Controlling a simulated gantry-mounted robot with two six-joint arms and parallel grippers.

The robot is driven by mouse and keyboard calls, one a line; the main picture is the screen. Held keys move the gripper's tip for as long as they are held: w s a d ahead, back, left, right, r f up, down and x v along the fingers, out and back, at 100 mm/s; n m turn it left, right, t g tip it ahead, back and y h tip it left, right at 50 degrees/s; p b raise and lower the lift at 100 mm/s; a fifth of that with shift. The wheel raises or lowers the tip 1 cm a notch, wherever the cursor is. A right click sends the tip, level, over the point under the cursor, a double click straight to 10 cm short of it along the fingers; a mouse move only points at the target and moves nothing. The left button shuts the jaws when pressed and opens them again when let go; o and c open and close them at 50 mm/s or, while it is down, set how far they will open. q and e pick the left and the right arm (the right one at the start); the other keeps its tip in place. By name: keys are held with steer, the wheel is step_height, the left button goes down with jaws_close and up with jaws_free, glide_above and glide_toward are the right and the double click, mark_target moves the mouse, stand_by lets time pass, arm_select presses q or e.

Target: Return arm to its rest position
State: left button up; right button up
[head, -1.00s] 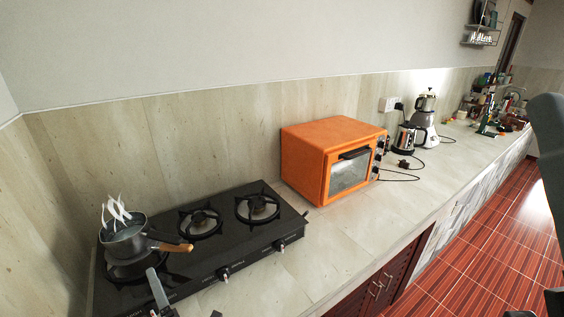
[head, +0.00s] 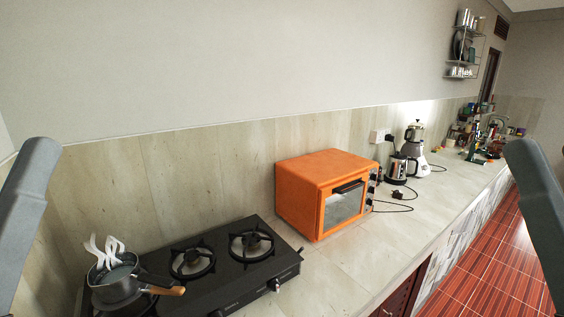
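My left arm shows as a grey link at the left edge of the head view, and my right arm as a grey link at the right edge. Neither gripper is in the frame. A dark saucepan (head: 117,283) with a wooden handle (head: 163,290) sits on the left burner of the black gas stove (head: 228,288). White wisps rise from the pan. Nothing of mine is seen touching the pan or stove.
An orange toaster oven (head: 324,171) stands right of the stove. A kettle (head: 398,168) and a blender (head: 414,145) stand farther along the counter (head: 352,250), with a loose cable. A wall rack (head: 463,45) hangs at the far right. The counter before the oven is clear.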

step_height(320, 180, up, 26)
steer(key=p, duration=2.2)
